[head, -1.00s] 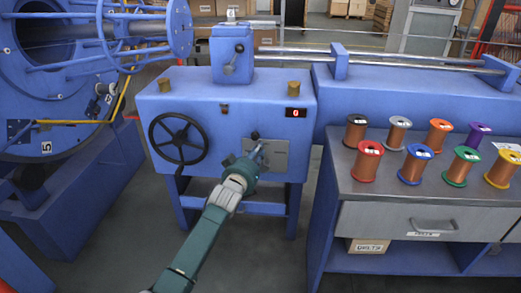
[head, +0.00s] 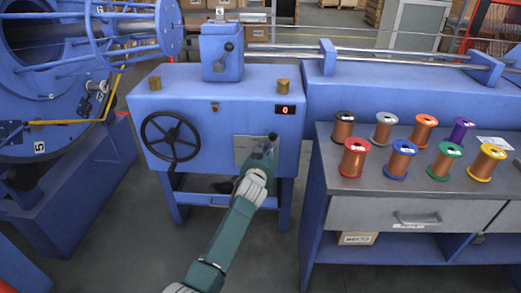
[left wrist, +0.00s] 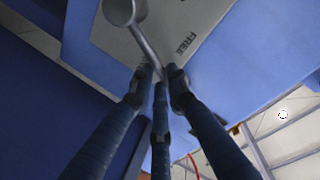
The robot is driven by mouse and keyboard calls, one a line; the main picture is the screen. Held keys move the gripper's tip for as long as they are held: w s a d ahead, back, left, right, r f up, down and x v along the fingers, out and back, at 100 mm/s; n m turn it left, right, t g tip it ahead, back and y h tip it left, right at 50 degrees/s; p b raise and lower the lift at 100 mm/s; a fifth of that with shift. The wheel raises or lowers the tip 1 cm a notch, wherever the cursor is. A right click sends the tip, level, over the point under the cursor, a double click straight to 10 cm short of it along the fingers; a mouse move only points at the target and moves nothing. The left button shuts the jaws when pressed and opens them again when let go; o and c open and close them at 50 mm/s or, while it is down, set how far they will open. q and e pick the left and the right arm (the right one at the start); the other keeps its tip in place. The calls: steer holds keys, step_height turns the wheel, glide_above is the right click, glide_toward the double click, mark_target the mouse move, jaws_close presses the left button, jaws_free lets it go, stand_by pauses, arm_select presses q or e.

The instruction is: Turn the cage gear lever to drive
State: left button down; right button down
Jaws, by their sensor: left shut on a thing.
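The gear lever, with a dark round knob (head: 272,136), is at the upper right of a grey metal plate (head: 241,146) on the front of the blue machine box. My left gripper (head: 267,149) is at the lever, just below the knob, and hides much of the plate. The word FREE is printed on the plate (left wrist: 172,14) beside the rod. My right gripper is out of view.
A black handwheel (head: 171,137) is on the left of the box front. A small red display (head: 285,109) reads 0. A second lever (head: 226,56) is on the block above. A bench (head: 345,178) with several wire spools stands at the right.

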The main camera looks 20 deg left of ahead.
arm_select(q)
steer(key=shift+w+d+f+m+y+b, duration=0.15)
steer(key=shift+d+f+m+y+b, duration=0.2)
steer(key=shift+d+m, duration=0.35)
steer(key=c, duration=1.7)
jaws_free()
steer(key=shift+f, duration=0.1)
steer(key=shift+o, duration=0.2)
steer(key=v, duration=1.2)
